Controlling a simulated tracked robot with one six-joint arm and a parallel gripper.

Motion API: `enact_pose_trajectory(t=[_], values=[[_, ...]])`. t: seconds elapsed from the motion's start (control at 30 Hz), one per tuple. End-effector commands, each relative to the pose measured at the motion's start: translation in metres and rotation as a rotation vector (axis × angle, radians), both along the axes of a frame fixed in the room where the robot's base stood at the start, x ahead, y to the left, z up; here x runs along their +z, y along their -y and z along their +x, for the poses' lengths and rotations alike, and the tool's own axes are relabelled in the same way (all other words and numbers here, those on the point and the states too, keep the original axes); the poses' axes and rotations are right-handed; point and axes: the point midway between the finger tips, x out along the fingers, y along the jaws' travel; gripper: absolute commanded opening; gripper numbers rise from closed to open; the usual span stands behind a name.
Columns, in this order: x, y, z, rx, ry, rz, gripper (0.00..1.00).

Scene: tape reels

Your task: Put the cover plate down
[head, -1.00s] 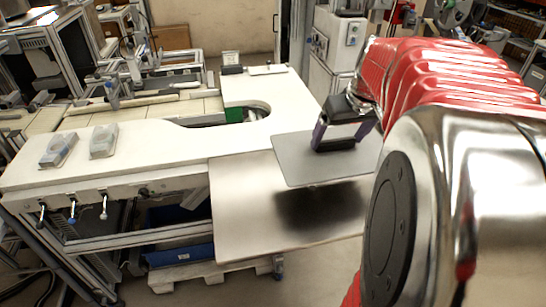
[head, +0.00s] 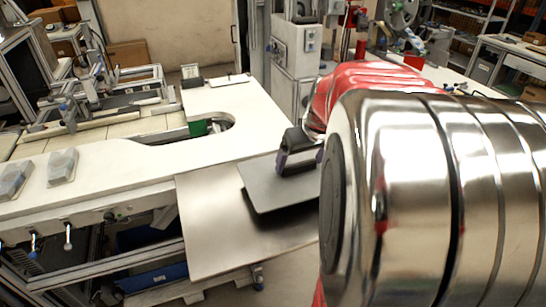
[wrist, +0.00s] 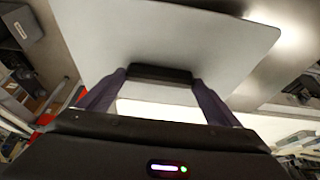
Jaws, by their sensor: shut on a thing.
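The cover plate (head: 262,192) is a flat grey sheet with rounded corners and a dark handle on top. My gripper (head: 300,160) is shut on that handle, in the middle right of the head view. The plate is roughly level over a bare steel shelf (head: 205,225), with a dark shadow under it, and looks a little above the steel. In the wrist view the plate (wrist: 165,35) fills the top middle, and the two purple fingers stand at either end of the dark handle (wrist: 160,75). My arm hides the plate's right end in the head view.
A white bench top (head: 130,160) with a curved cut-out adjoins the shelf. A green block (head: 198,128) sits in the cut-out. A clear-covered box (head: 62,166) stands at the left. Bare steel shows left of and in front of the plate.

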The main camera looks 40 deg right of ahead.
Motion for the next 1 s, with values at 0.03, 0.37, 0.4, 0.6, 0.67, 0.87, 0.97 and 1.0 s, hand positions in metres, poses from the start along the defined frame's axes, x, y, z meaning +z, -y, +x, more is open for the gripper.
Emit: enact_pose_trajectory(t=[0.03, 0.37, 0.4, 0.6, 0.67, 0.87, 0.97, 1.0], values=[[-0.002, 0.0, 0.0, 0.0, 0.0, 0.0, 0.32], [-0.036, 0.0, 0.0, 0.0, 0.0, 0.001, 0.32], [-0.037, 0.0, 0.0, 0.0, 0.001, 0.0, 0.32], [-0.036, 0.0, 0.0, 0.001, 0.001, -0.001, 0.32], [-0.037, 0.0, 0.0, 0.001, 0.001, -0.001, 0.32], [-0.039, -0.001, 0.0, 0.001, -0.001, 0.001, 0.94], [-0.039, -0.001, 0.0, 0.001, -0.001, 0.001, 1.0], [-0.039, -0.001, 0.0, 0.001, -0.001, 0.001, 1.0]])
